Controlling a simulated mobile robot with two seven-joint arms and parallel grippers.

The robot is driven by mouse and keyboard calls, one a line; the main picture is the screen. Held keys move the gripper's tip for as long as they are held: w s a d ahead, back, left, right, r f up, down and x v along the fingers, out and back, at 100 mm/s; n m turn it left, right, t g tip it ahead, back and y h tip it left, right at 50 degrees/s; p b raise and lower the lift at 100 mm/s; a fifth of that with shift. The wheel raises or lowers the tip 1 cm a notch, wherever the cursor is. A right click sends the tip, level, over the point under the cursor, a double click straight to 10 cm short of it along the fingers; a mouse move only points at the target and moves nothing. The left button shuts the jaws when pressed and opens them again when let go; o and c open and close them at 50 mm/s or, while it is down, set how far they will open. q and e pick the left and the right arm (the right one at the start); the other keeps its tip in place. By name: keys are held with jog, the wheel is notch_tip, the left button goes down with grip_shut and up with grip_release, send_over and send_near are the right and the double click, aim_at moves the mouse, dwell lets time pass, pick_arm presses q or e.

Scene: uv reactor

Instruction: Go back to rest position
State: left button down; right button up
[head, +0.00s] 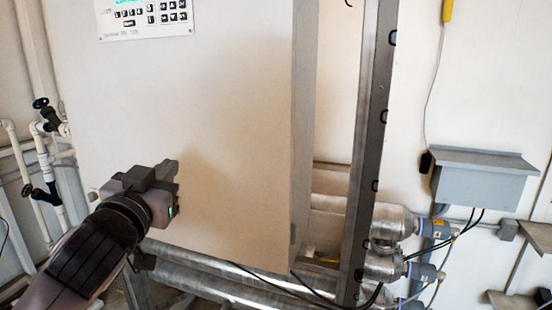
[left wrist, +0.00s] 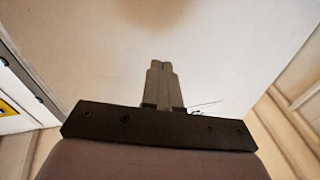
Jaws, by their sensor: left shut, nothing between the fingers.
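My left gripper (head: 168,170) is in front of the large pale cabinet door (head: 225,110), near its lower left part, in the head view. Its fingers are together and hold nothing. In the left wrist view the closed fingers (left wrist: 163,72) point toward a plain pale surface (left wrist: 215,45). I cannot tell whether the fingertips touch the door. My right gripper is not in view.
A keypad panel (head: 145,17) is at the door's top left. White pipes with black valves (head: 45,115) stand at the left. Steel tubes (head: 225,288) run below the cabinet. A metal post (head: 370,150) and a grey box (head: 482,178) are at the right.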

pick_arm(q)
jog(key=s+f+g+h+p, duration=0.1)
jog(key=s+f+g, duration=0.2)
jog(key=f, duration=0.9)
jog(key=s+f+g+p, duration=0.1)
jog(key=s+f+g, duration=0.15)
jog(key=f, duration=1.05)
jog(key=s+a+f+g+p, duration=0.1)
jog(key=s+a+f+g, duration=0.1)
jog(key=s+f, duration=1.6)
jog(key=shift+s+f+n+g, duration=0.15)
jog(key=shift+s+n+g, duration=0.15)
jog(key=shift+s+g, duration=0.55)
